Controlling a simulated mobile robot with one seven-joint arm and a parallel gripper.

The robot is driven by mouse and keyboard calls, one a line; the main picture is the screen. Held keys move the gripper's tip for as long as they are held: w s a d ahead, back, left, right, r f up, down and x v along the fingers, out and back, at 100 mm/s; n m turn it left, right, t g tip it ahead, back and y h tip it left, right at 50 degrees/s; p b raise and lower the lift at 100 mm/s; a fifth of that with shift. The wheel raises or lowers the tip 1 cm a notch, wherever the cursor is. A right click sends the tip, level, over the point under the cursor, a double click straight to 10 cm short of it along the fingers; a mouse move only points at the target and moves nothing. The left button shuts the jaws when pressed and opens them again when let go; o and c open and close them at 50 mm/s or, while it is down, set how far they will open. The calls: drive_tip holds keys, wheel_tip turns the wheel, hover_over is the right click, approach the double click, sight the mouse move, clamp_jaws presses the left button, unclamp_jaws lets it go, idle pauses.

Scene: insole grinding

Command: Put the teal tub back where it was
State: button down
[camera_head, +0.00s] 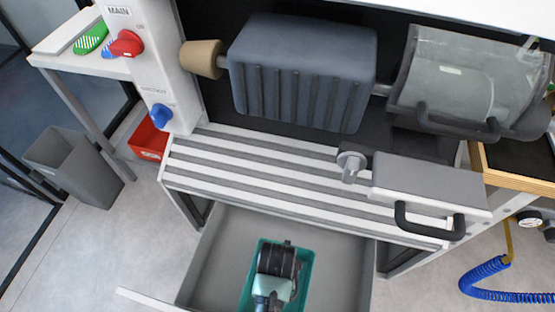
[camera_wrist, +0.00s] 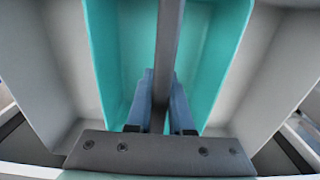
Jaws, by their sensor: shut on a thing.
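The teal tub (camera_head: 308,262) is inside the open grey drawer (camera_head: 225,245) under the slatted bench. It fills much of the wrist view (camera_wrist: 215,60), with grey drawer walls on both sides. A dark grey bar (camera_wrist: 168,40) runs across the middle of the tub. My gripper (camera_wrist: 163,85) has its two blue fingers on either side of this bar and is shut on it. In the head view my gripper (camera_head: 279,262) is over the tub and covers its middle. Whether the tub touches the drawer floor cannot be told.
The slatted bench (camera_head: 270,165) overhangs the back of the drawer. A grey box with a black handle (camera_head: 425,185) sits on its right. A grey bin (camera_head: 75,165) and a red crate (camera_head: 150,138) stand on the floor at left. A blue coiled hose (camera_head: 490,280) hangs at right.

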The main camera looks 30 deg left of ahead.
drive_tip(key=shift+f+b, duration=0.45)
drive_tip(key=shift+f, duration=1.7)
drive_tip(key=shift+f, duration=0.15)
drive_tip(key=c, duration=0.8)
unclamp_jaws()
wheel_tip(320, 180, up, 12)
drive_tip(key=p, duration=0.2)
drive_tip(key=shift+r+p, duration=0.2)
drive_tip(key=shift+p, duration=0.1)
